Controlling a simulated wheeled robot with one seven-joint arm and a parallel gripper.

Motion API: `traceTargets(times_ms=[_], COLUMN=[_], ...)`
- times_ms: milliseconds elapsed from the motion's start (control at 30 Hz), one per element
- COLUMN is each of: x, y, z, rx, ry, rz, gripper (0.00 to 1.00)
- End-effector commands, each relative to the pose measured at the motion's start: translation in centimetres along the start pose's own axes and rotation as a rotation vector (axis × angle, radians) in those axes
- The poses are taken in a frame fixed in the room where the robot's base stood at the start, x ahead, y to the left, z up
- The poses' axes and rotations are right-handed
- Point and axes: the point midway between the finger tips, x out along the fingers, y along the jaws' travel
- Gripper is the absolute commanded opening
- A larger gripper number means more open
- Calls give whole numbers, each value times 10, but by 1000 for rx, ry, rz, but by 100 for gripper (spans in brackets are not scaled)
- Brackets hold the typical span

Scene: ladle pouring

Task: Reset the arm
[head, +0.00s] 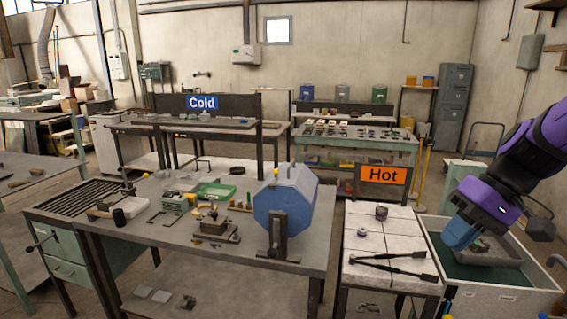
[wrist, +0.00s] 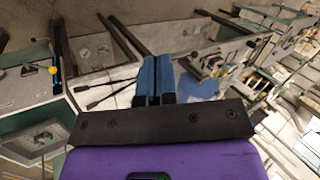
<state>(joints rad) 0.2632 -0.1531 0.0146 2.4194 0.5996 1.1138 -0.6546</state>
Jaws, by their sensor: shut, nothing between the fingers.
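My arm comes in from the right edge of the head view, purple and black, bent downward. My gripper (head: 456,244) has blue fingers and hangs above the left part of a grey bin (head: 540,285). In the wrist view the two blue fingers of my gripper (wrist: 154,62) lie side by side, shut and empty. A grey metal piece (head: 487,247) in the bin is partly hidden by the gripper.
A white-tiled table (head: 362,215) left of the bin carries long black tools (head: 395,266) and a small dark cup (head: 381,212). An orange Hot sign (head: 383,175) stands behind it. A workbench (head: 200,238) holds a blue drum (head: 285,205) and several fixtures.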

Motion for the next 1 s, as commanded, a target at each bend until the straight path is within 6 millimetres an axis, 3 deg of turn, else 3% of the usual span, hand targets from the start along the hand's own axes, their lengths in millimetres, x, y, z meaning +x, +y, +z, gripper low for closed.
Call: traceTargets(times_ms=[200, 600, 1000], x=[-20, -57, -77], y=[-17, -34, -38], z=[31, 80, 102], rx=[-25, -52, -59], ry=[59, 280, 439], rz=[183, 456, 553], gripper=[0, 0, 0])
